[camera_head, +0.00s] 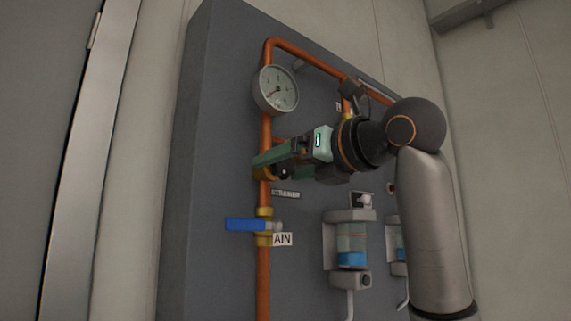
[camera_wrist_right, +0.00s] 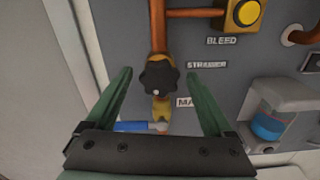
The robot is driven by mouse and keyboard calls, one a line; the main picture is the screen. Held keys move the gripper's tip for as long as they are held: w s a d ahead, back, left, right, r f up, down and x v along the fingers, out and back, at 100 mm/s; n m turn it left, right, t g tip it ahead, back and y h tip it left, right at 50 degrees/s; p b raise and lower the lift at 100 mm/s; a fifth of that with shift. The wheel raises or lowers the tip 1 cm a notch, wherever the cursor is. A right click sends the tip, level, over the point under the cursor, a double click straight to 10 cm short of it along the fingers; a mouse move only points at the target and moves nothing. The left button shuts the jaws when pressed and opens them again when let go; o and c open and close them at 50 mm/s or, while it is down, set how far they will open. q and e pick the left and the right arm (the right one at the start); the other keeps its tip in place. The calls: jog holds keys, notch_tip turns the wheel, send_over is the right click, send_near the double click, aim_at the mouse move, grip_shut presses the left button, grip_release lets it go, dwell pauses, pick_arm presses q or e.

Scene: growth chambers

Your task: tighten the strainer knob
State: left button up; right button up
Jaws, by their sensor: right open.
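The strainer knob (camera_wrist_right: 158,78) is a black lobed knob on a brass fitting of the copper pipe, just left of the STRAINER label (camera_wrist_right: 206,64) in the right wrist view. My right gripper (camera_wrist_right: 159,74) has its green fingers spread wide, one on each side of the knob in that view, with visible gaps on both sides. In the head view my right gripper (camera_head: 270,165) reaches left to the brass fitting and mostly hides the knob. I cannot tell whether the fingertips reach the knob's depth. My left gripper is not in view.
A blue valve lever (camera_head: 243,224) sticks out left below the fitting. A pressure gauge (camera_head: 276,89) sits above on the copper pipe (camera_head: 264,288). Dosing bottles with blue liquid (camera_head: 352,258) hang at the lower right. A yellow bleed button (camera_wrist_right: 246,13) is up right of the knob.

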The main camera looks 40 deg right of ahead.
jog(key=c, duration=1.4)
